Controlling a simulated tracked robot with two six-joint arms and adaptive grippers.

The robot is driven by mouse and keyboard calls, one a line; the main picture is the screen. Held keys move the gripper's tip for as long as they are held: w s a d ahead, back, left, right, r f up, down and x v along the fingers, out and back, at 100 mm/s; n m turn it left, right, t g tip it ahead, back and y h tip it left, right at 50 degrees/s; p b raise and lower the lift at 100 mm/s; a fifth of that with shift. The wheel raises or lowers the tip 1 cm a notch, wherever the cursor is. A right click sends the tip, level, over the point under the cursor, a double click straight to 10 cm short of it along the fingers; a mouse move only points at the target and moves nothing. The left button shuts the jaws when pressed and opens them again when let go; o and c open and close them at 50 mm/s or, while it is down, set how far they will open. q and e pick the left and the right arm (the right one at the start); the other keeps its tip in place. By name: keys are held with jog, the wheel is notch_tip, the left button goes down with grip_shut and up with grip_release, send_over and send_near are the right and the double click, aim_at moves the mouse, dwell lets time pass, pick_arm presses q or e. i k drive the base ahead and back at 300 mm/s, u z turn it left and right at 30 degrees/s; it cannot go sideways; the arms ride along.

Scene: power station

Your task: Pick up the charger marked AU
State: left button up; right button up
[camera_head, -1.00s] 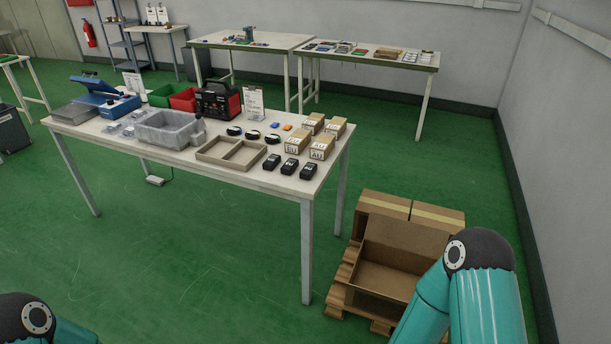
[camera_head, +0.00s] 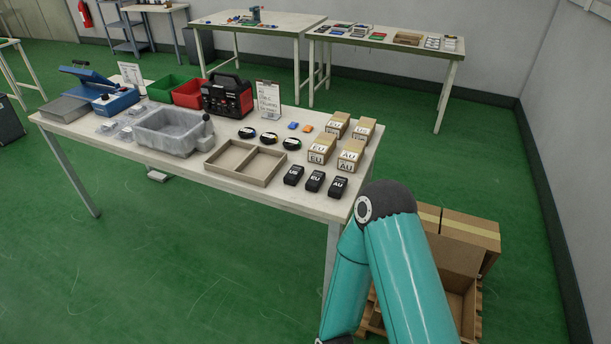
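Three small black chargers lie in a row near the front right edge of the white table (camera_head: 215,187). Their white labels read, from left to right, US (camera_head: 293,176), EU (camera_head: 315,181) and AU. The AU charger (camera_head: 337,187) is the rightmost, close to the table corner. My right arm's teal links rise at the lower right, in front of the table's right end. Its gripper is out of view. My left arm and gripper are not in view.
A two-compartment tray (camera_head: 244,163) sits left of the chargers. Cardboard boxes marked EU (camera_head: 321,148) and AU (camera_head: 351,155) stand behind them. Several dark round coils lie behind the tray. A pallet with cartons (camera_head: 470,235) stands on the floor at right.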

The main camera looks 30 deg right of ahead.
aim_at(336, 190)
jog(key=z, duration=0.15)
jog(key=i, duration=0.95)
jog(key=z, duration=0.55)
